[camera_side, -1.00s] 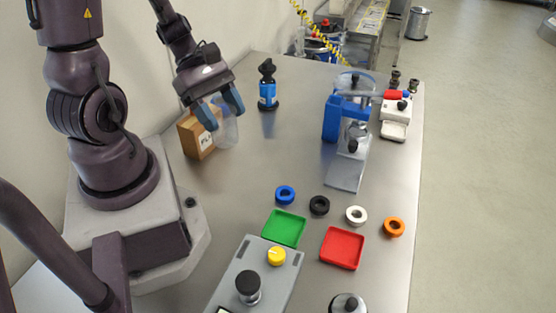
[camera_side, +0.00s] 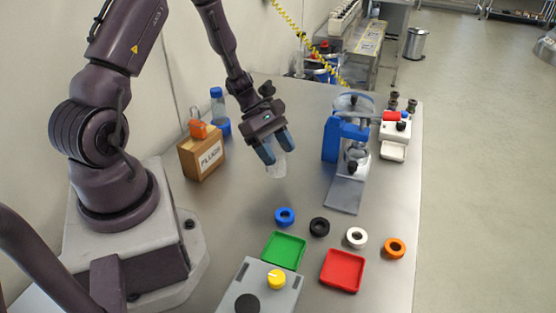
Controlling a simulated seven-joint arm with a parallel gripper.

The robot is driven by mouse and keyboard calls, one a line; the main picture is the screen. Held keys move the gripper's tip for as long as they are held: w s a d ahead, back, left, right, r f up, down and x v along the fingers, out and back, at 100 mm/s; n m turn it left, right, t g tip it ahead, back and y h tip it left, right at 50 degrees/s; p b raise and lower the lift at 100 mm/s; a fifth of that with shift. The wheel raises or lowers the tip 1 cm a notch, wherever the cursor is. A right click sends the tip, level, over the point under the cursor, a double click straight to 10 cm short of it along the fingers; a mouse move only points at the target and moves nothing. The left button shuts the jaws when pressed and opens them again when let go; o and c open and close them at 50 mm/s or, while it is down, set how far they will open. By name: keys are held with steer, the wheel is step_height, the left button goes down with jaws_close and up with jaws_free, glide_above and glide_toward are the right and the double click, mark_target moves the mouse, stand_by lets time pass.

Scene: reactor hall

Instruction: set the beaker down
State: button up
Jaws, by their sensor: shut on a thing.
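The clear beaker (camera_side: 277,168) is between the blue fingers of my gripper (camera_side: 275,150), near the middle of the table. My gripper is shut on it, and the fingers hide its upper part. The beaker looks upright or slightly tilted. I cannot tell whether its bottom touches the steel table (camera_side: 240,205) or hangs a little above it.
A wooden box marked FLUOR (camera_side: 203,154) and a blue-capped bottle (camera_side: 218,108) stand at left. A blue press-like stand (camera_side: 345,140) is at right. Several coloured rings, a green tray (camera_side: 284,250) and a red tray (camera_side: 341,270) lie in front. Bare table surrounds the beaker.

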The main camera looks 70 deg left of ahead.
steer(key=shift+w+f, duration=0.15)
steer(key=shift+f, duration=1.55)
steer(key=o, duration=0.9)
steer(key=shift+f, duration=0.1)
steer(key=v, duration=1.2)
step_height(320, 180, up, 13)
steer(key=m+g+y, duration=0.2)
steer(key=m+y, duration=0.2)
steer(key=m, duration=0.7)
glide_above(284, 172)
steer(key=s+d, duration=0.1)
steer(key=s, duration=0.4)
steer(key=s+d+r+m+t+y, duration=0.1)
steer(key=s+d+r+m, duration=0.1)
steer(key=s+r+m, duration=0.1)
steer(key=s+d+r+m+t+y, duration=0.1)
steer(key=s+d+r+m, duration=0.1)
steer(key=m, duration=0.3)
steer(key=s+d+r+m+t+y, duration=0.1)
steer(key=s+d+r+m+t, duration=0.1)
steer(key=s+d+r+m, duration=0.1)
steer(key=shift+s+d+r+m, duration=0.35)
steer(key=shift+d+m, duration=0.05)
steer(key=shift+m, duration=0.1)
